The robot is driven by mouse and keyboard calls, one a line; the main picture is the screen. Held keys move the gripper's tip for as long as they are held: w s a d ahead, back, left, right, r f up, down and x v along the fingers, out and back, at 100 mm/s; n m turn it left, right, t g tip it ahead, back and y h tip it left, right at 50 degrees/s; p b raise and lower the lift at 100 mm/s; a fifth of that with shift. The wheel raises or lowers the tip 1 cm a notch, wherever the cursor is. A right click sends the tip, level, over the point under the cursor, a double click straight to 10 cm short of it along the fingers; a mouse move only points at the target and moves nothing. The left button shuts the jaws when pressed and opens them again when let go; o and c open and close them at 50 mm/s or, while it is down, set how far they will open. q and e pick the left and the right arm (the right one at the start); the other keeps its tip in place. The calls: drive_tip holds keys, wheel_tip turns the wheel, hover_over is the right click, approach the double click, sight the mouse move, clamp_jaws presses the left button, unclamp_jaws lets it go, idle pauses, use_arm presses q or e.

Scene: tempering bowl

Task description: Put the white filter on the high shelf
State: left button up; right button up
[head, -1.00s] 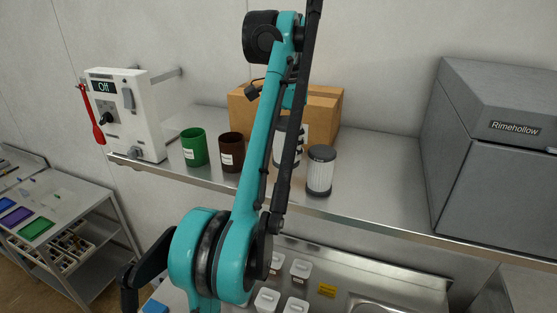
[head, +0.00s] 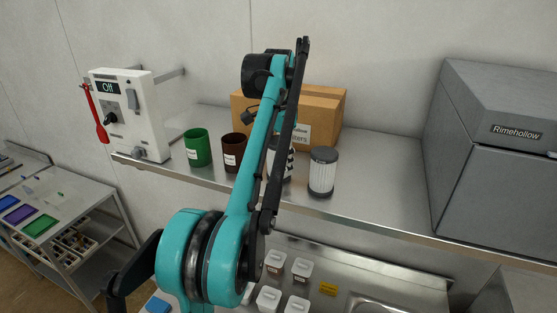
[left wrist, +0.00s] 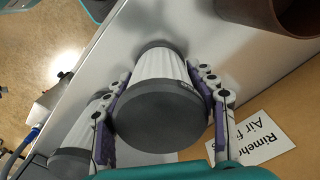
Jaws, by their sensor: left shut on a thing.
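A white pleated filter with a dark grey cap (left wrist: 160,118) fills the middle of the left wrist view. My left gripper (left wrist: 158,88) is shut on it, one finger on each side. In the head view my own arm mostly hides this filter and gripper, between the brown cup and the other filter. A second white filter with a grey cap (head: 322,172) stands upright near the shelf's front edge, just right of my gripper. It also shows at the lower left of the left wrist view (left wrist: 75,158). Both are at the steel shelf (head: 385,200). My right gripper is out of view.
A cardboard box (head: 325,115) stands behind the filters. A brown cup (head: 233,155) and a green cup (head: 197,148) stand to the left, then a white control box (head: 130,110) reading "Off". A large grey unit (head: 495,150) stands at right. The shelf between it and the filters is clear.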

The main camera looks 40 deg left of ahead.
sight(279, 140)
use_arm(q)
drive_tip(key=shift+f, duration=0.2)
drive_tip(key=o, duration=1.2)
drive_tip(key=shift+r, duration=0.1)
drive_tip(key=shift+r, duration=3.85)
